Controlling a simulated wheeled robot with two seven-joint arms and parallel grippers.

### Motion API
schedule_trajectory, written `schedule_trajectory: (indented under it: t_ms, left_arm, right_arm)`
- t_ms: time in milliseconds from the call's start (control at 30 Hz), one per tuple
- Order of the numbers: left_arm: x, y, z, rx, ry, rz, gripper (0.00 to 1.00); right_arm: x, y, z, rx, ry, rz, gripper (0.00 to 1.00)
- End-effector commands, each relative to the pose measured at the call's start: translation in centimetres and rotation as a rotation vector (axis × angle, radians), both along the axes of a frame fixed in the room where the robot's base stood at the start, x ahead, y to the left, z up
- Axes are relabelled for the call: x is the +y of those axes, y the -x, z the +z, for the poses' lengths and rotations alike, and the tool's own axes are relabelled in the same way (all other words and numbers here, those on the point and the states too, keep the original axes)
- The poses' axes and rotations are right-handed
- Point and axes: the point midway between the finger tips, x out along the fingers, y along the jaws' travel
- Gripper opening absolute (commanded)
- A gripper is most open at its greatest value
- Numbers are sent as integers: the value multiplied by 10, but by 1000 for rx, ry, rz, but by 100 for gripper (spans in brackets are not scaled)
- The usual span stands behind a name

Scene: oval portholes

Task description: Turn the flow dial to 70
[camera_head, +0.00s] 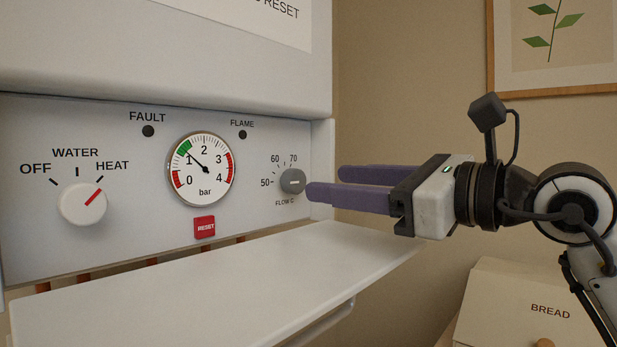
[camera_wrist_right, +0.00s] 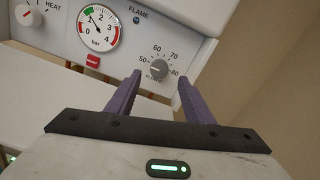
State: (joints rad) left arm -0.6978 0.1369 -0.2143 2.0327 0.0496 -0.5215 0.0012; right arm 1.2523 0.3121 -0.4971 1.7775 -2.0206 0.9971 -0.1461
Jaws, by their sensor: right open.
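The flow dial (camera_head: 292,181) is a small grey round knob labelled FLOW C at the right end of the white control panel. Its scale shows 50, 60 and 70 in the head view, and also 80 in the right wrist view, where the dial (camera_wrist_right: 159,68) appears ahead of the fingers. Which mark its pointer meets is too small to tell for sure. My right gripper (camera_head: 325,182) has purple fingers and comes in from the right. It is open and empty, its fingertips close to the dial but not around it. In the wrist view the gripper (camera_wrist_right: 160,76) straddles the line toward the dial. My left gripper is not in view.
A white mode knob (camera_head: 82,204), a pressure gauge (camera_head: 201,169) and a red reset button (camera_head: 204,227) share the panel. A white shelf (camera_head: 210,285) juts out below. A bread box (camera_head: 520,305) stands at lower right. The wall side is free.

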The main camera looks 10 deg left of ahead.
Motion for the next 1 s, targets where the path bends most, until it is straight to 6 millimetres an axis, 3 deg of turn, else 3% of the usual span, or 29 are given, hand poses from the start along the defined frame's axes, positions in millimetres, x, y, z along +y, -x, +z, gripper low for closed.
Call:
schedule_trajectory:
  t_ms: [100, 300, 733, 1000]
  left_arm:
    - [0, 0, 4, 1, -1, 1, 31]
    - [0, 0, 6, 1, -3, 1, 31]
    - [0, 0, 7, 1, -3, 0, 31]
    - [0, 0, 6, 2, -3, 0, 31]
  right_arm:
    - [21, -12, 2, 2, -1, 4, 48]
    - [44, -28, 1, 2, -3, 3, 48]
    - [53, -34, 0, 0, -2, 2, 48]
    - [52, -34, 0, 0, -2, 2, 6]
